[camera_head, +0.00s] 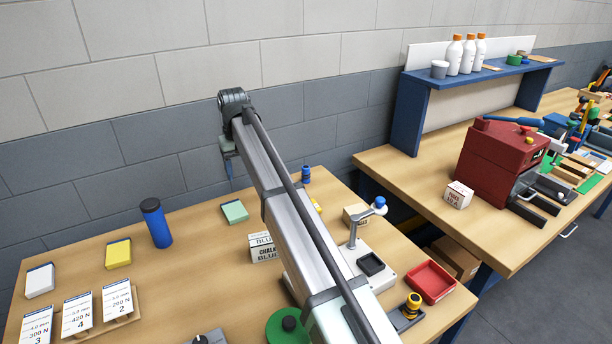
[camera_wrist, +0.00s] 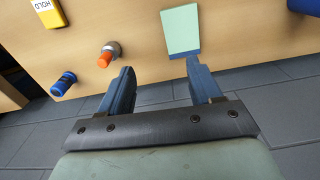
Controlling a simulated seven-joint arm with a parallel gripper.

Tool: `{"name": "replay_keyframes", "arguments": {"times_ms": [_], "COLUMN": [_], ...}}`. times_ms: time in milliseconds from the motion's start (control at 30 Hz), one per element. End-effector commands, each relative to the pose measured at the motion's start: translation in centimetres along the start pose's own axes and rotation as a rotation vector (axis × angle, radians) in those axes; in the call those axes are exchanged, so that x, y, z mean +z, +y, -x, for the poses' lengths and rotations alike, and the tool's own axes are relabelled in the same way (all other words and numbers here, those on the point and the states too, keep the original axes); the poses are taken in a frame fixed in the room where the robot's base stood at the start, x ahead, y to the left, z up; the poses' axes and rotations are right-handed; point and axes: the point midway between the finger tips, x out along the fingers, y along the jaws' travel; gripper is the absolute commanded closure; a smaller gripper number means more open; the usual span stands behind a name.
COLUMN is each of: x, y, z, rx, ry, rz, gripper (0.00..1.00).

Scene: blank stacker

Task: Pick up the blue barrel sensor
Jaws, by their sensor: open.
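The blue barrel sensor (camera_head: 306,174), a small blue cylinder with dark bands, stands near the back edge of the table. In the wrist view the sensor (camera_wrist: 63,85) is at the left, outside my jaws. My gripper (camera_wrist: 155,80) is open and empty, its two blue fingers apart, with the pale green pad (camera_wrist: 181,30) ahead of the right finger.
An orange-tipped grey piece (camera_wrist: 106,55) stands between the sensor and my left finger. A yellow HOLD block (camera_wrist: 49,13) lies nearby. A tall blue cylinder (camera_head: 156,224) stands left of the green pad.

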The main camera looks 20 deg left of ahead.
Motion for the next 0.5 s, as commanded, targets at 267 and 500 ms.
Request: {"name": "replay_keyframes", "arguments": {"times_ms": [267, 500], "x": [2.1, 4.1], "y": [12.6, 19.8], "z": [-0.2, -0.5], "rx": [-0.001, -0.003], "ry": [0.0, 0.046], "rz": [-0.15, -0.236], "gripper": [0.36, 0.36]}}
